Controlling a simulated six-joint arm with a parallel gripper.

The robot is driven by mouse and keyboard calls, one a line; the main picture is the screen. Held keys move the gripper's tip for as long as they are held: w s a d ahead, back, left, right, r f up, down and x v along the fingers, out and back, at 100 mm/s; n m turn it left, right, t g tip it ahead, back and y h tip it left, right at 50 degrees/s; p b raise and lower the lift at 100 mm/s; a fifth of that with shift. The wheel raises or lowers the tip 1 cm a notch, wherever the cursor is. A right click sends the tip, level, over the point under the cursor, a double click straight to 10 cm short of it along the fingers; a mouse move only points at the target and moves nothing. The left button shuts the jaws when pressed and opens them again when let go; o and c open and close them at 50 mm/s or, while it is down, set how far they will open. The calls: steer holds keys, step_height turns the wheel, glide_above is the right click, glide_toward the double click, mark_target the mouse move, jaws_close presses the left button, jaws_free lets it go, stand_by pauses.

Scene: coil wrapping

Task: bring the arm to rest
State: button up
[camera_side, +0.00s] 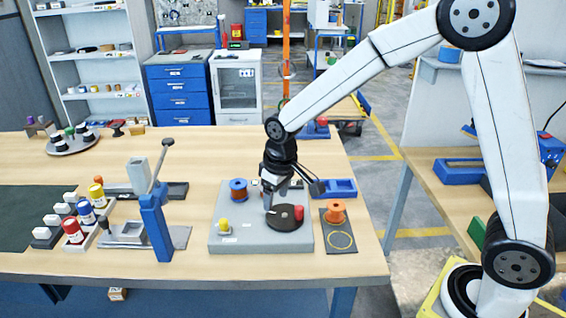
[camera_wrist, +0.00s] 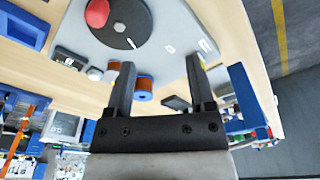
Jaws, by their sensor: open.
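My gripper (camera_side: 271,200) hangs above the grey base plate (camera_side: 230,242), close to the black disc (camera_side: 284,224). In the wrist view my gripper (camera_wrist: 160,62) is open, with nothing between its two fingers. The black disc (camera_wrist: 130,22) carries a red cylinder (camera_wrist: 97,12), which also shows in the side view (camera_side: 299,213). A blue spool (camera_side: 238,190) stands at the plate's back left. In the wrist view a blue spool with copper-coloured winding (camera_wrist: 145,84) shows beside the left finger, apart or touching I cannot tell.
An orange spool (camera_side: 336,207) stands on a dark mat (camera_side: 328,244) right of the plate. A blue tray (camera_side: 340,188) lies behind it. A blue lever press (camera_side: 154,222) and several small bottles (camera_side: 86,212) stand left. The back middle of the table is clear.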

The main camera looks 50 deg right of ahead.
steer(key=s+d+f+m, duration=0.1)
steer(key=s+d, duration=0.1)
steer(key=s, duration=0.5)
steer(key=s+d+t, duration=0.1)
steer(key=s+d, duration=0.2)
steer(key=s, duration=0.4)
steer(key=shift+s+f+m, duration=0.3)
steer(key=shift+f+m, duration=0.05)
steer(key=shift+m, duration=0.05)
